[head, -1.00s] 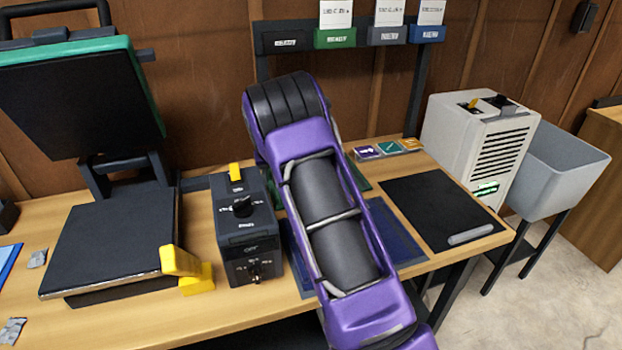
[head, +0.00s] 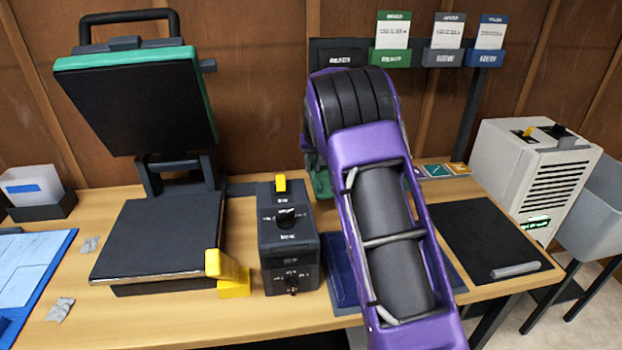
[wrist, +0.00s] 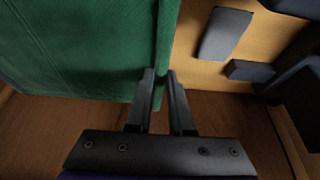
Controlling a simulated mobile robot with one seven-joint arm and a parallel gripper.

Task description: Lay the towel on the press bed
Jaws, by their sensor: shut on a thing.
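The towel (wrist: 85,45) is green cloth and fills the left of the wrist view. My gripper (wrist: 161,80) is shut on its folded edge. In the head view the gripper is hidden behind my purple arm, and only a small green patch (head: 322,184), probably the towel, shows beside the arm. The press bed (head: 158,232) is a flat, dark, bare plate on the left of the bench. The press's upper plate (head: 138,105), dark with a green edge, is raised and tilted above the back of the bed. The gripper is to the right of the bed.
A dark control box (head: 289,245) with a yellow switch stands between the bed and my arm. A yellow block (head: 228,275) sits at the bed's front right corner. A blue clipboard (head: 30,265) lies at the left, a black mat (head: 483,238) at the right.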

